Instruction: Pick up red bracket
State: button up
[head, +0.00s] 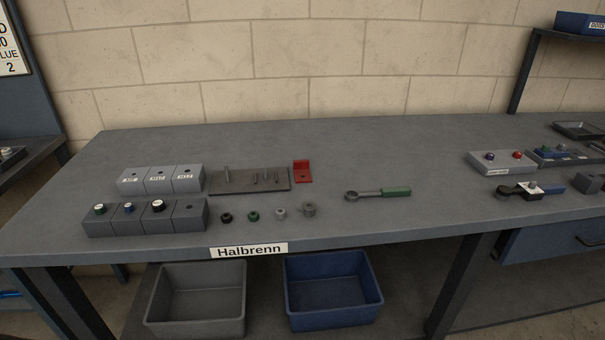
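The red bracket (303,173) is a small L-shaped piece with a hole in its flat part. It stands on the grey workbench (400,155), with its upright side toward the wall. It is just right of a dark plate (250,181) that has several upright pins. Nothing covers the bracket. My gripper is not in the head view.
Grey blocks (145,217) stand at left, some with coloured knobs. Several small rings (254,216) lie in front of the plate. Bins (330,289) sit below the bench. The bench behind the bracket is clear.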

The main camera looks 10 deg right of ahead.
aim_at(301, 168)
jog(key=i+j+z, duration=0.1)
jog(key=i+j, duration=0.15)
jog(key=i+j+z, duration=0.15)
jog(key=j, duration=0.4)
jog(key=j+z, duration=0.2)
jog(key=j, duration=0.3)
jog(key=i, duration=0.05)
